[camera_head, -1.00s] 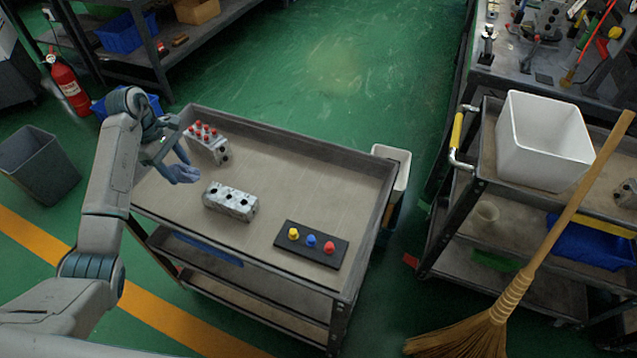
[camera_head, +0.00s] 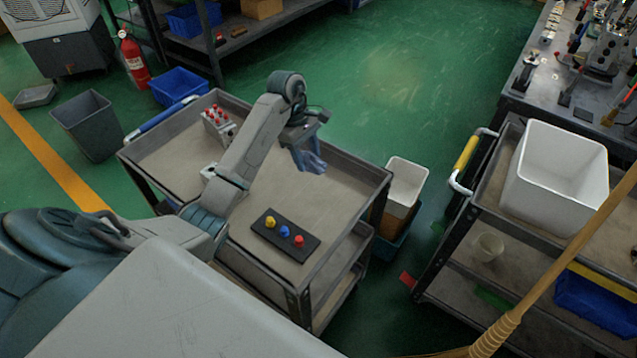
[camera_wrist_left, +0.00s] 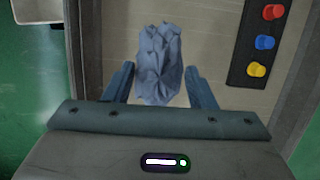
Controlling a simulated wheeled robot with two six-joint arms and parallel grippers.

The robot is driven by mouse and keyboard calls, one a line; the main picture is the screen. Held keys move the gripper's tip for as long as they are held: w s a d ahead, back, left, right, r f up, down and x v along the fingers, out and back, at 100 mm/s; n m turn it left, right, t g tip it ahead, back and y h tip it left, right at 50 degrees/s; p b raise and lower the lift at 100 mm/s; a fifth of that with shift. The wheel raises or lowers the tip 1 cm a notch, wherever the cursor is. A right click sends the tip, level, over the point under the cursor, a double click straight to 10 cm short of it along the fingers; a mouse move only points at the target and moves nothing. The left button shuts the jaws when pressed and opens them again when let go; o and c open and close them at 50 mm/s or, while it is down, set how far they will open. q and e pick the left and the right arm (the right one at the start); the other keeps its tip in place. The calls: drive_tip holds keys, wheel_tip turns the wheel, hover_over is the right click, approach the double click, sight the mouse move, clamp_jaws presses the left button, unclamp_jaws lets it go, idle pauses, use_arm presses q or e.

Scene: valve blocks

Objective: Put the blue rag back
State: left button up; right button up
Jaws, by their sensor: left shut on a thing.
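The blue rag (camera_head: 312,164) is crumpled and hangs from my left gripper (camera_head: 300,145), above the far right part of the cart top (camera_head: 340,195). In the left wrist view, the rag (camera_wrist_left: 160,58) sits between the two fingers of my left gripper (camera_wrist_left: 158,82), which is shut on it. The rag is held clear of the cart's raised edge, as far as I can tell. My right gripper is not in view.
A black plate with yellow, blue and red knobs (camera_head: 285,236) lies on the cart. A block with red plugs (camera_head: 217,122) is at the far left; another block (camera_head: 209,172) is partly hidden by my arm. A white bin (camera_head: 408,172) stands right of the cart.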

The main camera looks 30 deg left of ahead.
sight(311, 187)
use_arm(q)
wheel_tip(311, 187, down, 2)
drive_tip(key=shift+f+b, duration=0.1)
drive_tip(key=shift+b, duration=0.5)
wheel_tip(311, 187, down, 2)
drive_tip(key=shift+f+p, duration=0.15)
drive_tip(key=shift+p, duration=0.2)
drive_tip(key=shift+f, duration=0.75)
wheel_tip(311, 187, down, 2)
drive_tip(key=shift+f+p, duration=0.15)
drive_tip(key=shift+p, duration=0.4)
drive_tip(key=shift+f, duration=0.3)
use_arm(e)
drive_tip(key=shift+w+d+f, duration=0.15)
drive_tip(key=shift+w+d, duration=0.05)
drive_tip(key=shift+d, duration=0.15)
use_arm(q)
drive_tip(key=shift+f, duration=0.1)
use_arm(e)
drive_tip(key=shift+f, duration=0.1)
